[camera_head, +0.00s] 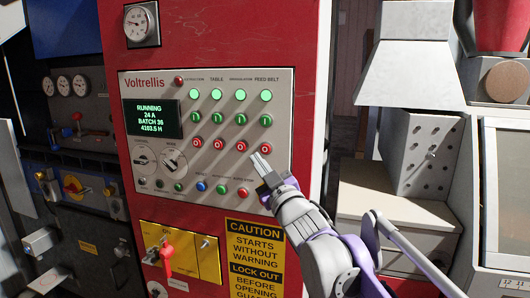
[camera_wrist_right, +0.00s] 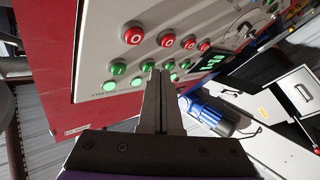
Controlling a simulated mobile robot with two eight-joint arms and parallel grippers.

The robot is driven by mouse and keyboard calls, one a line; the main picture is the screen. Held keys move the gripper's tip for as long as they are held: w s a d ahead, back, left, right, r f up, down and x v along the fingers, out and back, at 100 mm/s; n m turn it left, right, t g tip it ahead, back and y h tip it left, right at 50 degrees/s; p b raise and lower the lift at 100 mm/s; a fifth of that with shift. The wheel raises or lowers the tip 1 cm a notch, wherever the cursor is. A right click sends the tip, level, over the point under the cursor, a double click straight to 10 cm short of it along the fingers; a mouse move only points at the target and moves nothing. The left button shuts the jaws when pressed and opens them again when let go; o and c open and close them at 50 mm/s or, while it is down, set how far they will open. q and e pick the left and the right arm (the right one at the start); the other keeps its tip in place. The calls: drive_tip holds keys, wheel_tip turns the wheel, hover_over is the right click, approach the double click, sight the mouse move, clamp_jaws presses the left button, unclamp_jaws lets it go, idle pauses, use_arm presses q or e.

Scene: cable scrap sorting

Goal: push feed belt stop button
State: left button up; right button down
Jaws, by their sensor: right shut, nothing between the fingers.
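The feed belt stop button (camera_head: 265,149) is the red round button with a white ring mark, at the right end of the red row under the FEED BELT label. In the right wrist view it is the nearest, leftmost red button (camera_wrist_right: 133,36). My right gripper (camera_head: 259,157) is shut and empty, its tips in front of the panel just below and left of this button in the head view. In the right wrist view the shut fingertips (camera_wrist_right: 160,73) appear to the right of it and below. I cannot see contact. My left gripper is not in view.
The grey Voltrellis panel (camera_head: 185,82) has a display reading RUNNING (camera_head: 153,119). Lit green lamps (camera_head: 240,95), green buttons and other red stop buttons (camera_head: 241,146) sit close by. Below are a yellow switch plate (camera_head: 206,268) and a caution sign (camera_head: 254,255).

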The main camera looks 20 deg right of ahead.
sight(265, 155)
drive_tip(key=w+d, duration=0.2)
drive_tip(key=w, duration=0.1)
drive_tip(key=shift+w+d+p, duration=0.15)
drive_tip(key=shift+p, duration=0.2)
idle(1.8)
drive_tip(key=shift+w+d, duration=0.15)
drive_tip(key=shift+w, duration=0.25)
drive_tip(key=shift+w+d+p, duration=0.3)
drive_tip(key=shift+w+p, duration=0.05)
drive_tip(key=shift+p, duration=0.1)
idle(0.6)
drive_tip(key=shift+s+a, duration=0.1)
drive_tip(key=shift+s, duration=0.05)
drive_tip(key=shift+s+a, duration=0.35)
drive_tip(key=shift+s, duration=0.25)
